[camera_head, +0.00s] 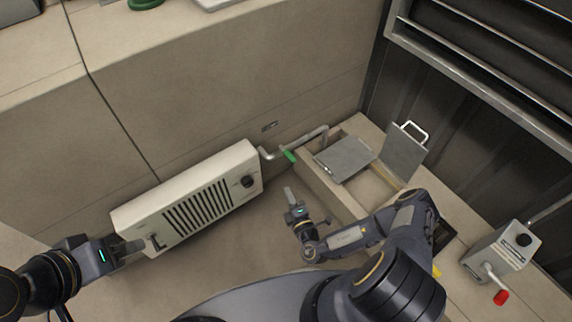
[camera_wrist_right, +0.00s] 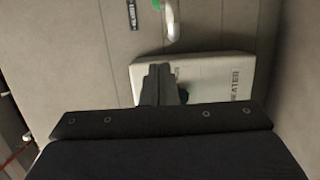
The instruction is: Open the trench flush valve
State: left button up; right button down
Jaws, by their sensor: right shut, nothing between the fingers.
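The flush valve shows as a green lever handle (camera_head: 288,155) on a grey pipe (camera_head: 310,137) that comes off the wall beside the trench. The green handle (camera_wrist_right: 157,5) and the pipe's end (camera_wrist_right: 172,25) also show at the top edge of the right wrist view. My right gripper (camera_head: 289,192) is shut and empty, a short way below the handle in the head view and apart from it. Its closed fingers (camera_wrist_right: 160,84) show in front of the heater in the wrist view. My left gripper (camera_head: 132,246) is at the heater's left end; whether its fingers are apart is unclear.
A white heater (camera_head: 190,205) with a black knob stands along the wall. The trench (camera_head: 318,182) has grey lids, one raised (camera_head: 403,150) with a white handle. A grey box with a red-tipped lever (camera_head: 500,255) is at right. Open floor lies between heater and trench.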

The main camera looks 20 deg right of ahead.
aim_at(287, 153)
jog(key=w+d+b, duration=0.2)
jog(key=w+b, duration=0.2)
jog(key=w, duration=0.7)
jog(key=shift+w+d+b, duration=0.15)
jog(key=shift+d+b, duration=0.15)
jog(key=shift+d, duration=0.05)
jog(key=shift+d, duration=0.15)
